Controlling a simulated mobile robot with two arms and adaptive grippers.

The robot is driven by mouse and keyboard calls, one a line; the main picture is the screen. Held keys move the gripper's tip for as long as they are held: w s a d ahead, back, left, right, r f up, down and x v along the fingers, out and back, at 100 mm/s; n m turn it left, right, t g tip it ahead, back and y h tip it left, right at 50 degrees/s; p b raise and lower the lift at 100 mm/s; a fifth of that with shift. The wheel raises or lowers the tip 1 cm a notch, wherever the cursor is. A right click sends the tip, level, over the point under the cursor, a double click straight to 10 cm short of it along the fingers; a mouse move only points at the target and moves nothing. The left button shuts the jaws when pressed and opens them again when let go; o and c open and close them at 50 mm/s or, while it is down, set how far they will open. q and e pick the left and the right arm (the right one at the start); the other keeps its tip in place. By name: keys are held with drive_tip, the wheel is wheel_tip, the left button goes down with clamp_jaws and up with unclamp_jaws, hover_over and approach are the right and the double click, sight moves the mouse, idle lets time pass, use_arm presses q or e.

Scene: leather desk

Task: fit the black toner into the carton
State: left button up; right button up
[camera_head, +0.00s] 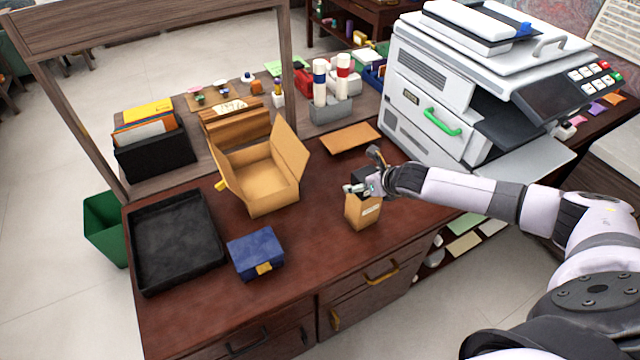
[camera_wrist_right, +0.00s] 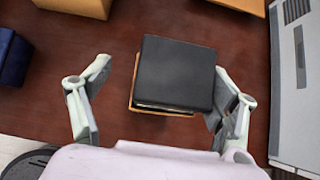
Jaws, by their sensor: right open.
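The black toner (camera_wrist_right: 178,72) shows from above as a black square block in the right wrist view. It sits at the top of a small upright brown carton (camera_head: 362,212) with a pale label. Brown carton edges show along its left and lower sides; how deep it sits is hidden. In the head view only a dark strip of the toner shows under my fingers. My right gripper (camera_head: 364,182) is at the carton's top. My left gripper is out of view.
A larger open cardboard box (camera_head: 268,190) stands to the left. A blue box (camera_head: 255,253) and a black tray (camera_head: 140,285) lie further left. A white printer (camera_head: 430,90) stands behind right, and a flat brown sheet (camera_head: 350,137) lies behind. Desk left of the carton is clear.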

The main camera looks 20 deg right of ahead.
wheel_tip(320, 180, up, 8)
drive_tip(key=p, duration=0.3)
drive_tip(key=shift+p, duration=0.35)
drive_tip(key=shift+r, duration=0.45)
drive_tip(key=f+b, duration=0.1)
drive_tip(key=b, duration=0.2)
wheel_tip(320, 180, up, 7)
drive_tip(key=p, duration=0.4)
drive_tip(key=s+a+m+g+y+b, duration=0.1)
drive_tip(key=s+a+m+g+b, duration=0.1)
drive_tip(key=a+m+b, duration=0.2)
drive_tip(key=s+a+m+g+y+b, duration=0.1)
drive_tip(key=s+a+m+g+b, duration=0.1)
drive_tip(key=a+m, duration=0.9)
drive_tip(key=s+a+m+g+y+b, duration=0.1)
drive_tip(key=a+m+b, duration=0.4)
drive_tip(key=m, duration=0.5)
drive_tip(key=shift+s+a+f+g+b, duration=0.4)
drive_tip(key=shift+s+a+g, duration=0.3)
drive_tip(key=shift+s+a, duration=0.35)
